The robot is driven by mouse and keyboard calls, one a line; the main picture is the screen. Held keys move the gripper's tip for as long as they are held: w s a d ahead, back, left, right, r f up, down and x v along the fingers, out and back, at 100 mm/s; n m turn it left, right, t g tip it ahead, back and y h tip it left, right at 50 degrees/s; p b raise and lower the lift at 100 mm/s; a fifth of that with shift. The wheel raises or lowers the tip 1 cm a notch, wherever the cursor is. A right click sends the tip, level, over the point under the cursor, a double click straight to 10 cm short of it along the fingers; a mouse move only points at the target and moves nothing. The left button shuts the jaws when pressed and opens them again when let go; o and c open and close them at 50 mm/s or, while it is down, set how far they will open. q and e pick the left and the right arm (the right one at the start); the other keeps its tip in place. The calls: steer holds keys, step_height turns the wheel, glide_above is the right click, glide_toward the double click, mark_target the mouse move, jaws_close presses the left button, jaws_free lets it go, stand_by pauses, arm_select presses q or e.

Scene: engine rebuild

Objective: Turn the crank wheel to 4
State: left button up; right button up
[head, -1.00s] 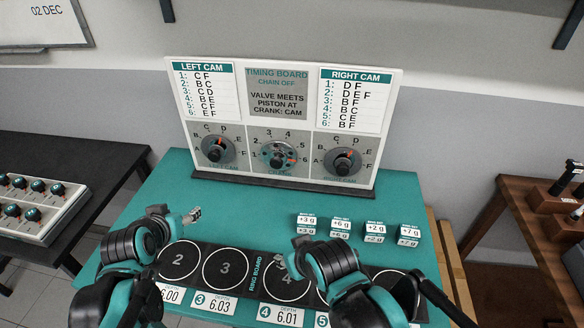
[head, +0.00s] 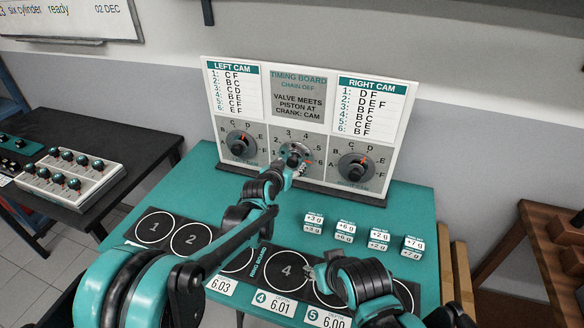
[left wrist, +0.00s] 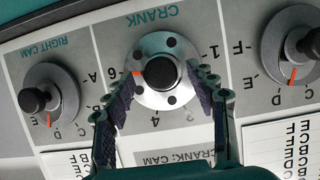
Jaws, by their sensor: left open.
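The crank wheel (head: 294,151) is a round grey disc with holes and a dark centre knob, in the middle of the timing board (head: 316,86). In the left wrist view the crank wheel (left wrist: 161,103) appears upside down, with its orange mark beside the 6. My left gripper (head: 298,169) is at the front of the wheel. In the left wrist view its two fingers (left wrist: 164,88) are apart, one on each side of the dark knob; whether they touch the wheel is unclear. My right gripper (head: 317,271) is low over the bore board; its jaws are too small to read.
The left cam dial (head: 240,145) and right cam dial (head: 354,167) flank the crank closely. Several small weight blocks (head: 346,232) stand on the teal table (head: 190,205) at right. The bore board (head: 250,265) lies in front. A control box (head: 72,178) sits on the dark side table.

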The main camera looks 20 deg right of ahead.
arm_select(q)
steer(key=shift+x, duration=0.95)
arm_select(e)
steer(key=shift+f, duration=0.3)
arm_select(q)
steer(key=c, duration=1.2)
steer(key=shift+o, duration=0.2)
